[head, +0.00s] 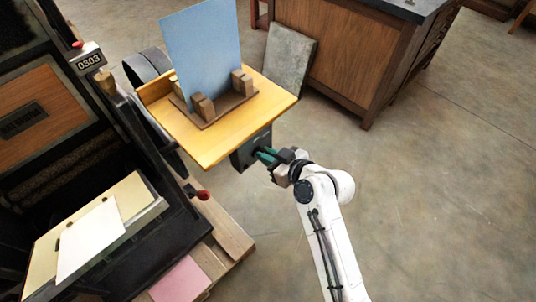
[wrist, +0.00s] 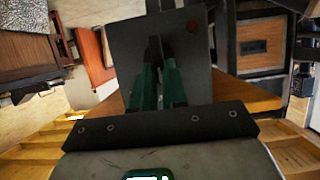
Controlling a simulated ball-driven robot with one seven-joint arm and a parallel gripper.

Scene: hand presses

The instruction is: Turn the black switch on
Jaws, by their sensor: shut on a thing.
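A dark grey switch box (head: 246,151) hangs below the right edge of the wooden shelf in the head view. In the wrist view the box (wrist: 127,42) fills the upper middle, with a small dark red spot near its upper right. A black switch (wrist: 155,45) stands out from the middle of its face. My gripper (head: 262,155) reaches the box from the lower right. Its green fingers (wrist: 161,66) are closed together on the switch. The fingertips cover part of it, so which way it is set cannot be told.
The wooden shelf (head: 215,152) above carries a blue panel (head: 203,55) in a brown stand. A black press (head: 130,245) with a red-tipped handle (head: 203,195) is at left. A wooden cabinet (head: 345,60) and a leaning grey slab (head: 289,60) stand behind. The floor at right is clear.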

